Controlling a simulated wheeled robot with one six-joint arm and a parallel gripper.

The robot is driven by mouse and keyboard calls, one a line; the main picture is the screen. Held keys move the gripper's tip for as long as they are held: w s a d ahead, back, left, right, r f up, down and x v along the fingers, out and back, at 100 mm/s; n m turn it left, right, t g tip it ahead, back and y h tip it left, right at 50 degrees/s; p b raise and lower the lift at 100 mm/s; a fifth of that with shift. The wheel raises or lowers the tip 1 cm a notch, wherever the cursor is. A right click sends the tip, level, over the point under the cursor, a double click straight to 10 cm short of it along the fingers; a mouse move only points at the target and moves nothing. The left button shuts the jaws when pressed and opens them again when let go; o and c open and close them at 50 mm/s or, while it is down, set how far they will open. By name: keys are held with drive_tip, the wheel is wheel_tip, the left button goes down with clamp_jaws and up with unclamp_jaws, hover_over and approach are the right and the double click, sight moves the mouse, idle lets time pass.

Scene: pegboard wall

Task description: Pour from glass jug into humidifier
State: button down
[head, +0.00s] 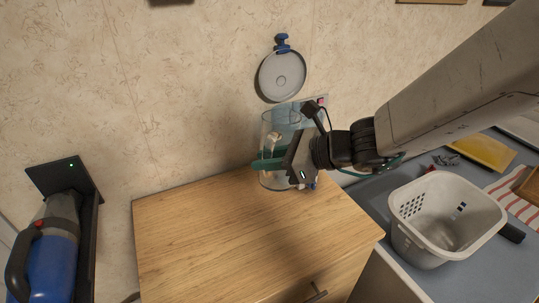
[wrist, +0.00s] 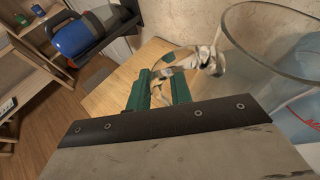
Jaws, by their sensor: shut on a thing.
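The clear glass jug (head: 267,131) is near the back of the wooden cabinet top, close to the wall, and looks about upright. Its wide round rim (wrist: 256,62) shows at the right of the wrist view. My gripper (head: 262,164) has green fingers shut on the jug's handle; between the fingertips (wrist: 160,88) is the handle's glossy band. I cannot tell whether the jug's base touches the wood. A pale blue translucent body (head: 309,111), apparently the humidifier, stands behind and right of the jug, partly hidden by my gripper. It also shows through the glass in the wrist view (wrist: 302,88).
The wooden cabinet top (head: 235,235) is clear in front. A round grey lid (head: 282,75) hangs on the wall from a blue hook. A blue handheld vacuum (head: 55,245) is docked at left. A white basket (head: 445,220) stands on the blue-grey counter at right.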

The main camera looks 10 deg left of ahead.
drive_tip(key=shift+r, duration=0.2)
drive_tip(key=shift+f, duration=0.1)
drive_tip(key=shift+w+d+f+m, duration=0.1)
drive_tip(key=shift+f+m, duration=0.2)
drive_tip(key=shift+w+r+g, duration=0.15)
drive_tip(key=shift+r+g, duration=0.15)
drive_tip(key=shift+r, duration=0.25)
drive_tip(key=shift+m, duration=0.3)
drive_tip(key=shift+w+r+g, duration=0.1)
drive_tip(key=shift+r+g, duration=0.2)
drive_tip(key=shift+r, duration=0.25)
